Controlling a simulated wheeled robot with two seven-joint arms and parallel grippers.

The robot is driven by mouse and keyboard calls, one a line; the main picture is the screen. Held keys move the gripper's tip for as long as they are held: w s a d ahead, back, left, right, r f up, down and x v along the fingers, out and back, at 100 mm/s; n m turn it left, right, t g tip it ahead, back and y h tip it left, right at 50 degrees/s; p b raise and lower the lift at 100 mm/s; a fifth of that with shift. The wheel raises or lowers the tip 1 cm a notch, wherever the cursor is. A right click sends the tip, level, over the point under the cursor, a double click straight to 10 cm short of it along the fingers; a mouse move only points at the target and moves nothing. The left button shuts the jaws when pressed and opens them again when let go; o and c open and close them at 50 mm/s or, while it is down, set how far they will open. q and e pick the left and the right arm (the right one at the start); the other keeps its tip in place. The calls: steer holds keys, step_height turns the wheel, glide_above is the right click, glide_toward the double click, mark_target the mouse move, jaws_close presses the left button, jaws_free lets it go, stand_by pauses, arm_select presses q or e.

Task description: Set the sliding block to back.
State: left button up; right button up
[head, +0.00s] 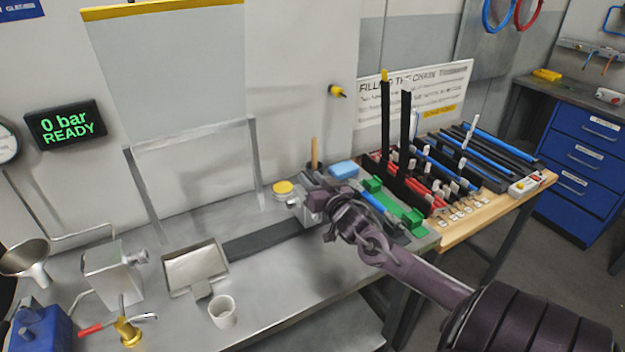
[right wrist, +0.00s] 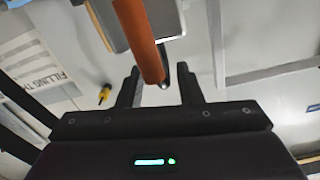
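A dark flat track (head: 262,240) runs along the grey bench. A pale metal block (head: 305,212), which looks like the sliding block, is at the track's right end, partly hidden by my right gripper. An upright orange-brown handle (head: 314,153) rises behind the gripper in the head view. In the right wrist view, the handle (right wrist: 140,38) reaches down to the gap between the fingertips of my right gripper (right wrist: 160,82). The fingers are apart, with gaps beside the handle; I cannot tell whether they touch it. My left gripper is not in view.
A metal tray (head: 195,270), a white cup (head: 222,311) and a brass valve (head: 127,332) stand on the left of the bench. A yellow-lidded jar (head: 283,188) is behind the block. Green blocks (head: 412,216) and a chain rack are at the right.

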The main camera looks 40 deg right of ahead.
steer(key=b+v, duration=0.1)
steer(key=v, duration=0.6)
steer(key=shift+s, duration=0.3)
